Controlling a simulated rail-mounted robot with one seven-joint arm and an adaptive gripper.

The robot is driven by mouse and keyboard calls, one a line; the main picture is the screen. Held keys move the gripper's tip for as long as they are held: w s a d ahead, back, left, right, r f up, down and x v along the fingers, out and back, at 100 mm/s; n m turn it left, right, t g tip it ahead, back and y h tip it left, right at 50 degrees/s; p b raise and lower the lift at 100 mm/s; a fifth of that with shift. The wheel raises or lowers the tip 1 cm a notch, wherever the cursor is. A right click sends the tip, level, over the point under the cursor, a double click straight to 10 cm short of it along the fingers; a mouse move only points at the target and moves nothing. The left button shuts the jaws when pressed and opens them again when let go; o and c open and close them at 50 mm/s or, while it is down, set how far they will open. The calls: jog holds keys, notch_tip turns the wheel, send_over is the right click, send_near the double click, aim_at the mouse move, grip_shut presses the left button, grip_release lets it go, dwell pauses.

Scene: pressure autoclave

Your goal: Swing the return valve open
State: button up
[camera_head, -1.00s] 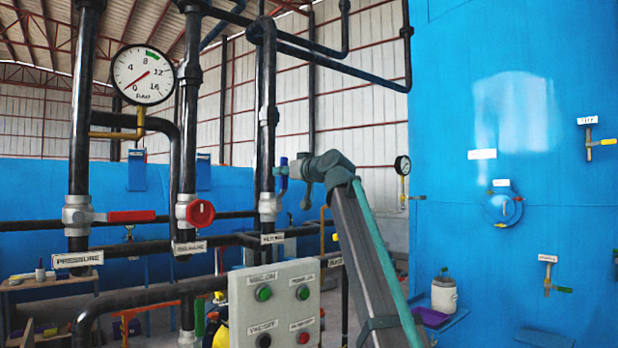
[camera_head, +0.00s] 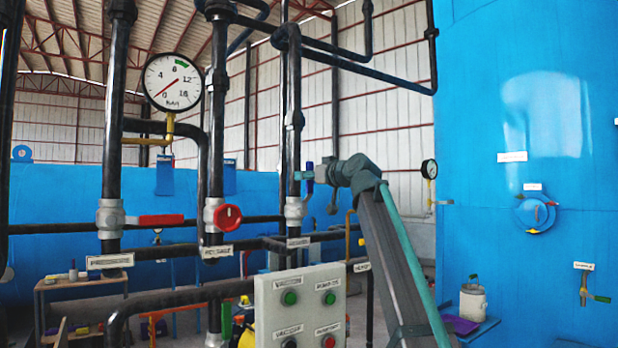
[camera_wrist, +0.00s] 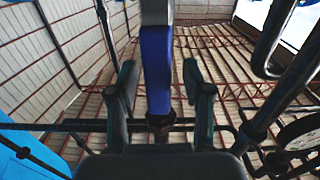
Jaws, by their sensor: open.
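A valve (camera_head: 294,207) with a grey body and a blue lever (camera_head: 309,179) sits on the middle-right black vertical pipe. The lever stands upright, close beside that pipe. The label below it is too small to read, so I cannot confirm it names the return valve. My gripper (camera_head: 308,175) is at the lever, reaching in from the right. In the wrist view the blue lever (camera_wrist: 155,70) stands between the two open fingers of my gripper (camera_wrist: 160,85), with a visible gap on each side.
To the left are a red-lever valve (camera_head: 150,220) and a red round knob (camera_head: 227,217) on neighbouring pipes. A pressure gauge (camera_head: 173,81) hangs above. A grey button panel (camera_head: 301,308) stands in front, below the lever. A large blue tank (camera_head: 530,130) fills the right.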

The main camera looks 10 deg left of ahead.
jog(key=v, duration=1.2)
